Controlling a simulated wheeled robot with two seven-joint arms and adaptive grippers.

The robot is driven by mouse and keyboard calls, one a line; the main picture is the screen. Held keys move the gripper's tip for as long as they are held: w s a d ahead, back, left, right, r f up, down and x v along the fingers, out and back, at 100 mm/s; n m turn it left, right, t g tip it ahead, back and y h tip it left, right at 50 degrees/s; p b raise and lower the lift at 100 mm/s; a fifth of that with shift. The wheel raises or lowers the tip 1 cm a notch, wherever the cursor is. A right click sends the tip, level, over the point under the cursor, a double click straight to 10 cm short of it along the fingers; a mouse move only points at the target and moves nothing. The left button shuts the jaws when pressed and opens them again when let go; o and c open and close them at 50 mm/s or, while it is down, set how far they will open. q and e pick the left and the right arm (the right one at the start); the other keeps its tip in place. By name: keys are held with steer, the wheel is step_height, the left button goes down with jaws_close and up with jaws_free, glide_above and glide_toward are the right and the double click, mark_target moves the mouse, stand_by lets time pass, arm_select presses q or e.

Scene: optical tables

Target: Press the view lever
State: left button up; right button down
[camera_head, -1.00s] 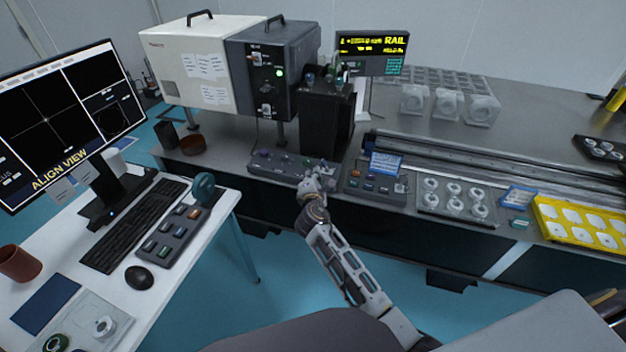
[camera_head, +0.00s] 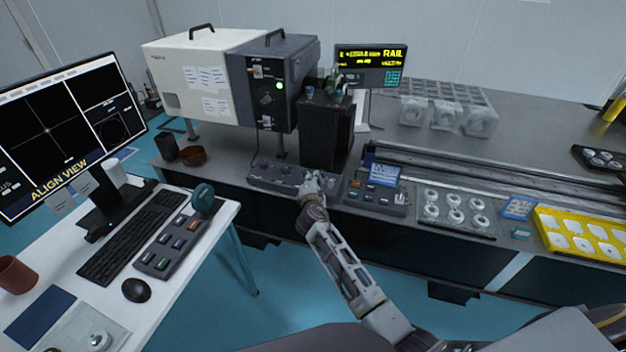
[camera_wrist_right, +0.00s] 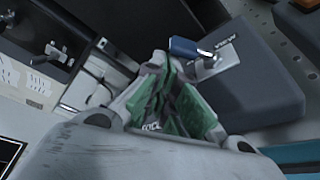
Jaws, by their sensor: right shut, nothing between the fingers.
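A low dark control strip (camera_head: 275,178) with several small knobs lies along the near edge of the long table. My right gripper (camera_head: 316,184) is at its right end, small and partly merged with the controls there. In the right wrist view, my right gripper (camera_wrist_right: 178,118) has its green-padded fingers together with nothing between them. My left gripper is not in view.
A black upright box (camera_head: 325,130) stands behind the strip. A button panel (camera_head: 375,194) with a blue label sits just to its right. The white desk (camera_head: 215,225) with a monitor (camera_head: 60,125) and keyboard is at left. Blue floor lies between.

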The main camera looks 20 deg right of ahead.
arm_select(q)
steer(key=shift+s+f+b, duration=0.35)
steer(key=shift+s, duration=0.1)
